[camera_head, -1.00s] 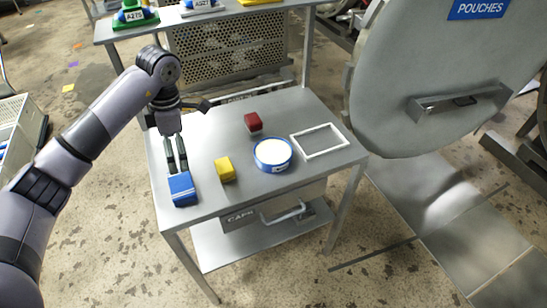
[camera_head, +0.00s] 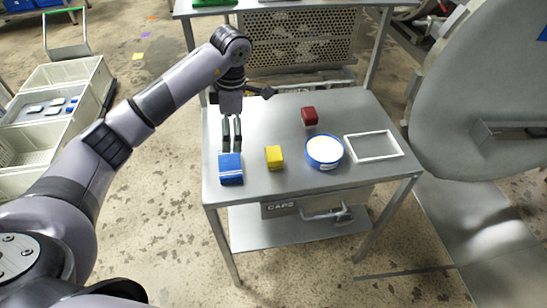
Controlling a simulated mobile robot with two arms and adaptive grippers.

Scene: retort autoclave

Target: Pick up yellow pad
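The yellow pad (camera_head: 274,157) is a small block lying on the grey metal table (camera_head: 300,183), near its front edge and left of centre. My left gripper (camera_head: 232,148) points down over the table's left side, left of the yellow pad and apart from it. Its two dark fingers show a narrow gap with nothing visible between them. The fingertips end at the back edge of a blue pad (camera_head: 231,168) with a white stripe; I cannot tell whether they touch it. My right gripper is not in view.
A round blue-rimmed container (camera_head: 323,152) stands right of the yellow pad. Behind it is a red block (camera_head: 309,116). A white rectangular frame (camera_head: 373,146) lies at the table's right. The large grey door (camera_head: 480,100) stands close on the right. Pale crates (camera_head: 85,75) are at far left.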

